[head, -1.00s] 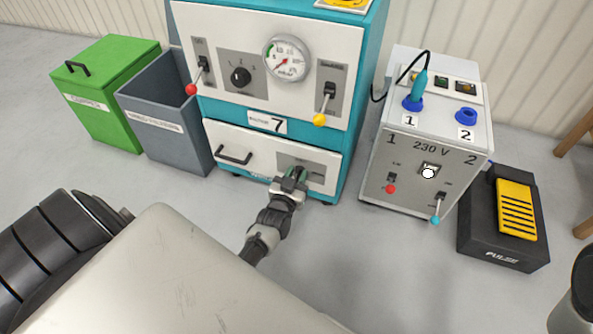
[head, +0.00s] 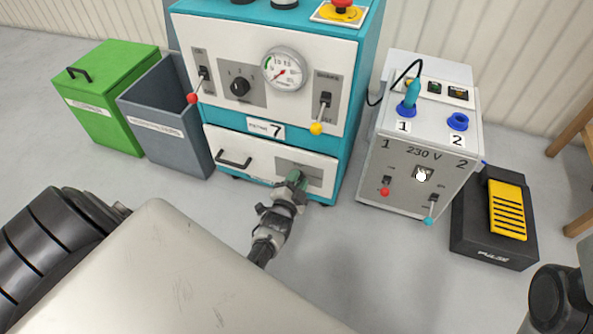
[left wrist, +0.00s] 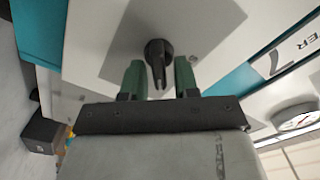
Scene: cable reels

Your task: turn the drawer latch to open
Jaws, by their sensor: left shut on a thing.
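The white drawer (head: 262,160) with a black bar handle (head: 235,165) is closed in the lower part of the teal cabinet (head: 358,100). Its latch is a black knob (left wrist: 157,52) on a grey plate (left wrist: 110,40) in the left wrist view; in the head view my gripper hides it. My left gripper (head: 296,178) is at the right side of the drawer front. In the left wrist view its green fingers (left wrist: 158,80) stand on either side of the latch's pointed lever, shut on it. My right gripper is not in view.
A green lidded bin (head: 105,100) and a grey open bin (head: 168,130) stand left of the cabinet. A 230 V box (head: 410,180) stands to the right, with a black and yellow pedal (head: 508,210) beside it. The floor before the drawer is clear.

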